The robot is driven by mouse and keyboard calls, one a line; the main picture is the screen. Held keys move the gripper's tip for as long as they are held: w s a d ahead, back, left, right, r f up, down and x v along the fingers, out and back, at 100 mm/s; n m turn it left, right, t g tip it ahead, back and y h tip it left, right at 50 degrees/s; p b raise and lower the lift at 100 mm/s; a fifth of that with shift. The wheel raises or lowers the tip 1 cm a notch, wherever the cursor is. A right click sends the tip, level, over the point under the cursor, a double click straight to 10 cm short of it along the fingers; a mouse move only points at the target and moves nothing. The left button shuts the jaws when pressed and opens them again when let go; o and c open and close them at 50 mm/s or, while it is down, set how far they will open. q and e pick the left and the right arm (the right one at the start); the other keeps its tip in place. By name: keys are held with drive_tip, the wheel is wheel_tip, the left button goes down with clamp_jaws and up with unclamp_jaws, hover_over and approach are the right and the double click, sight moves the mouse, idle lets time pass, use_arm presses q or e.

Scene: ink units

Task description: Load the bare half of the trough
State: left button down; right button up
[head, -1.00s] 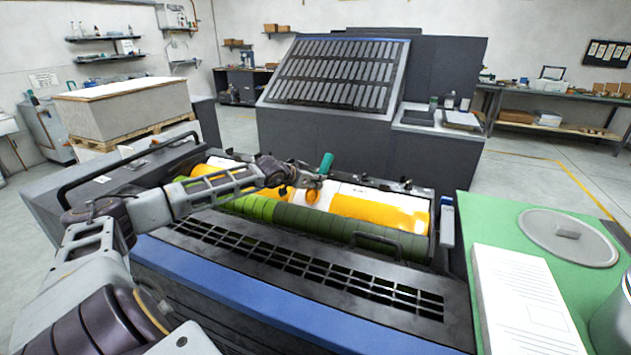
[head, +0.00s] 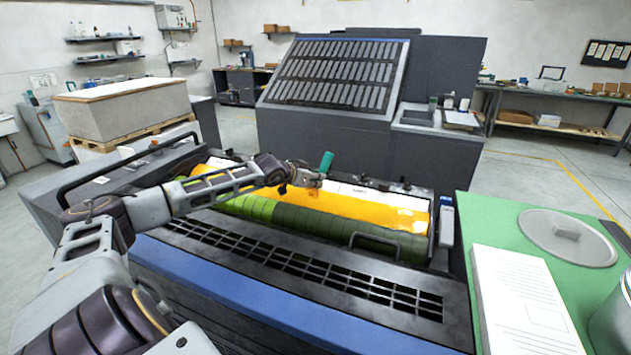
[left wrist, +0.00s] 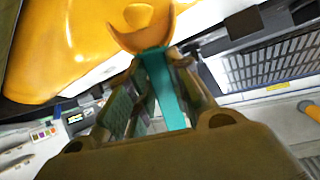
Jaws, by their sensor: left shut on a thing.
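My left gripper (head: 312,178) is shut on the teal handle of a scoop (head: 326,161), above the middle of the press's ink trough (head: 372,190). In the left wrist view, the teal handle lies between the fingers (left wrist: 155,100) and the orange-coated scoop head (left wrist: 145,28) is ahead of them. Glossy yellow-orange ink (head: 375,210) runs along the trough's right part, with a pale strip behind it. Yellow also shows at the trough's left end. My arm hides part of the middle. The right gripper is not in view.
A green roller (head: 330,225), brighter at left, lies in front of the trough, behind a slotted grille (head: 290,265). A green table (head: 480,215) at right holds paper sheets (head: 520,300), a round grey lid (head: 567,237) and a can (head: 612,325). A bar handle (head: 110,160) rises at left.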

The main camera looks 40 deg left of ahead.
sight(321, 168)
use_arm(q)
drive_tip(key=shift+r+p, duration=0.8)
drive_tip(key=shift+r, duration=1.5)
drive_tip(key=shift+r+p, duration=1.25)
drive_tip(key=shift+r, duration=1.4)
